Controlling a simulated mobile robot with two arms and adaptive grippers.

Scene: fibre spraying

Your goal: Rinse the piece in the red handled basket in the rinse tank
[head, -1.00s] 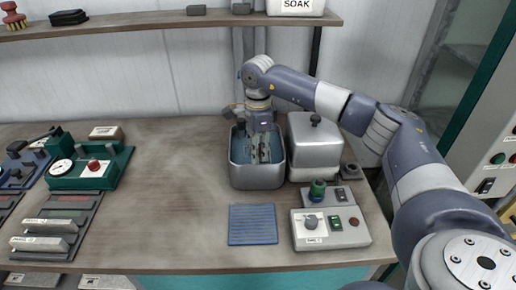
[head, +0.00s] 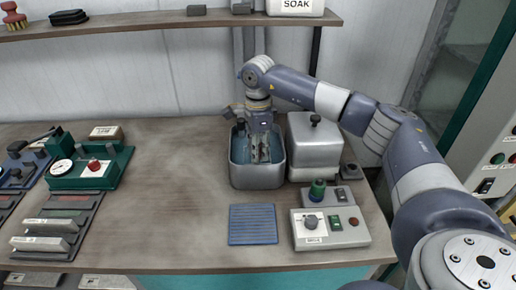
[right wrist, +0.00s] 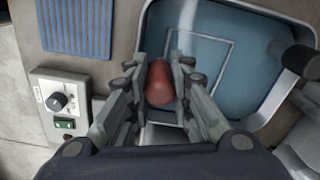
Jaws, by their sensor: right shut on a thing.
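The rinse tank (head: 257,178) is an open metal tank with blue water, in the middle right of the bench in the head view. My right gripper (head: 262,152) points down into it. In the right wrist view, my right gripper (right wrist: 160,88) is shut on a red handle (right wrist: 159,84) between its fingers, over the tank's water (right wrist: 215,60). A thin pale rectangular outline shows in the tank below the handle. The basket's body and the piece cannot be made out. My left gripper is not in view.
A lidded metal tank (head: 316,152) stands close to the right of the open one. A blue ribbed mat (head: 253,224) and a grey control box (head: 331,229) lie in front. The bench's middle left (head: 165,180) is clear; a green fixture (head: 92,172) stands farther left.

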